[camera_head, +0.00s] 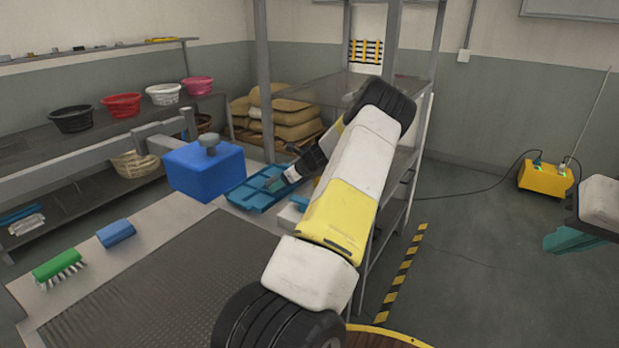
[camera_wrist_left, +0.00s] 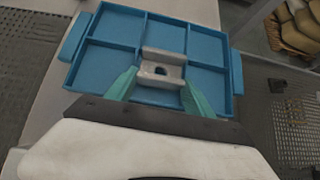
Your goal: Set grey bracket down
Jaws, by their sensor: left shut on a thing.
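A grey bracket (camera_wrist_left: 162,56), a small channel-like piece with a dark hole, shows in the left wrist view. My left gripper (camera_wrist_left: 160,82) has its teal fingers at either side of it and is shut on it. The bracket is over the middle of a blue compartment tray (camera_wrist_left: 207,28), across its dividers. I cannot tell whether it touches the tray. In the head view the tray (camera_head: 244,198) lies at the bench's far end, with my left gripper (camera_head: 274,184) over it. My right gripper (camera_head: 562,239) is at the right edge, away from the bench; its opening is unclear.
A blue tank-like box (camera_head: 205,172) with a grey knob stands left of the tray. A dark ribbed mat (camera_head: 160,290) covers the near bench. A shelf rack (camera_head: 402,180) stands behind my left arm.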

